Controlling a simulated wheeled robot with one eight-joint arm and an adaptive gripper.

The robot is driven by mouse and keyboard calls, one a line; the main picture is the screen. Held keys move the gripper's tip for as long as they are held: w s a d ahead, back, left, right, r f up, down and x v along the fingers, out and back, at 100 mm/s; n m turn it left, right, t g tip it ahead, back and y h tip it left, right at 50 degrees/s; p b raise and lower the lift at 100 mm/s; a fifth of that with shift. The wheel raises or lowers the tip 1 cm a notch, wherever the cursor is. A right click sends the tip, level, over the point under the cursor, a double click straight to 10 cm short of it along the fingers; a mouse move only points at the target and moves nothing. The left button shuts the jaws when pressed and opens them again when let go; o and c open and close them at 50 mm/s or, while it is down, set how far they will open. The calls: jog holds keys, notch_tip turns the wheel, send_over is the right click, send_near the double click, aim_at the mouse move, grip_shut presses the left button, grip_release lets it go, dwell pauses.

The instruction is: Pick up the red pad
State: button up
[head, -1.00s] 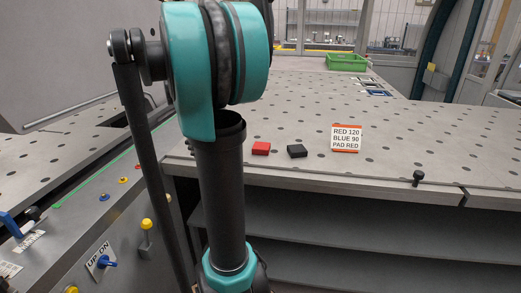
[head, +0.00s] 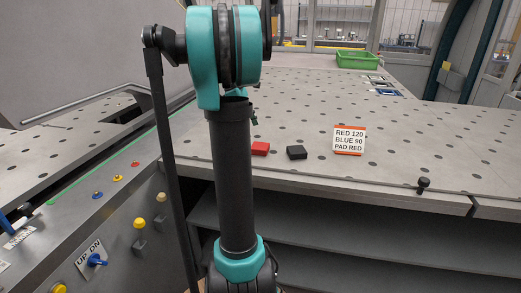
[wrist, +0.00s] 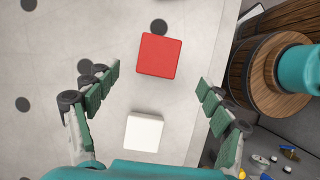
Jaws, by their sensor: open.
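The red pad (head: 260,148) lies flat on the perforated metal table (head: 430,150), near its front edge and just right of my arm in the head view. In the wrist view the red pad (wrist: 159,55) is a red square ahead of my gripper (wrist: 159,76). The gripper is open, with green-padded fingers spread to the left and right and nothing held. The pad's near edge shows about between the fingertips; the height gap cannot be told. My arm hides the gripper in the head view.
A white block (wrist: 144,132) shows between the fingers in the wrist view. A green crate (head: 357,61) stands at the back. A black knob (head: 423,185) is at the front edge.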

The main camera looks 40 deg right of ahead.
jog(key=shift+x, duration=3.9)
jog(key=shift+w, duration=0.1)
jog(key=shift+c, duration=0.5)
jog(key=c, duration=1.2)
jog(key=shift+r, duration=0.15)
